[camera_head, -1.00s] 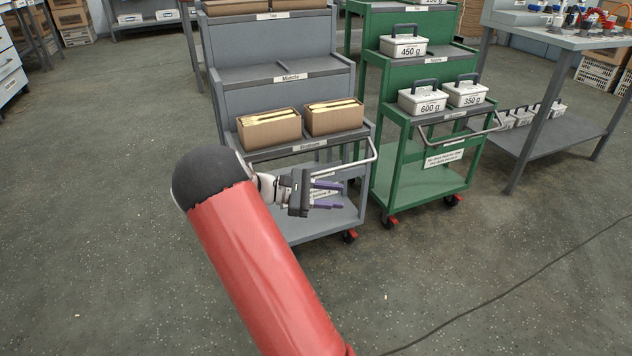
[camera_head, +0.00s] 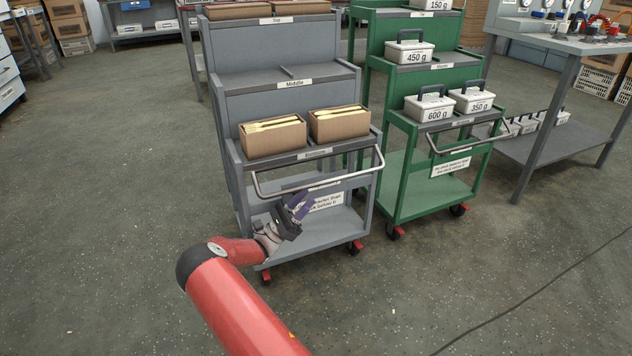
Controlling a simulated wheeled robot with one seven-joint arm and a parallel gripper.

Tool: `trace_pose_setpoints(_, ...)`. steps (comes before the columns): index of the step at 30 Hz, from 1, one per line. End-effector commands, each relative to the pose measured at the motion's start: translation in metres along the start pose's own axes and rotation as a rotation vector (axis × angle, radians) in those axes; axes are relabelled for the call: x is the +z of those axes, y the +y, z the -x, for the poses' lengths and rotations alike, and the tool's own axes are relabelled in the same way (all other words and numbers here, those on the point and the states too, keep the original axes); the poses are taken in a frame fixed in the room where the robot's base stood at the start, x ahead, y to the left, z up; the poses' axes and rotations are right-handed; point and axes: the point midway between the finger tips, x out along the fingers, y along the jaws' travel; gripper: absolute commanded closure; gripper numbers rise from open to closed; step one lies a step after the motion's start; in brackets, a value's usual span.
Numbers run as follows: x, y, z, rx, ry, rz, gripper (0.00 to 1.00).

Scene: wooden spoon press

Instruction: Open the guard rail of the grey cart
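The grey cart (camera_head: 269,92) stands in the middle, with tiers labelled Top and Middle and a lower one whose label is too small to read. Its guard rail (camera_head: 324,186) is a pale metal bar across the front, just below the lowest tier with boxes. My gripper (camera_head: 301,206) is in front of the cart, below the rail, with its purple fingers pointing up and right. The fingers look apart from each other and hold nothing that I can see. They overlap the white sign in the picture; whether they touch the cart cannot be told.
Cardboard boxes with wooden spoons (camera_head: 273,137) stand on the lower tier. A green cart (camera_head: 410,172) with labelled weight boxes (camera_head: 430,105) stands close on the right. A grey workbench (camera_head: 560,150) is farther right. A cable (camera_head: 540,283) lies on the floor. The floor on the left is clear.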

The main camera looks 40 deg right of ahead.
Motion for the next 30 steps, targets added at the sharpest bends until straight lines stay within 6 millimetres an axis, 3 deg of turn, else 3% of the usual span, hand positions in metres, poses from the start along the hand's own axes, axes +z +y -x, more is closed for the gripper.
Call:
trace_pose_setpoints(12,0.000,-0.001,-0.062,-0.004,0.002,0.001,0.66)
trace_pose_setpoints(23,-0.001,-0.001,-0.071,-0.002,0.003,0.000,0.66)
trace_pose_setpoints(30,0.000,-0.001,-0.070,-0.002,0.003,0.000,0.93)
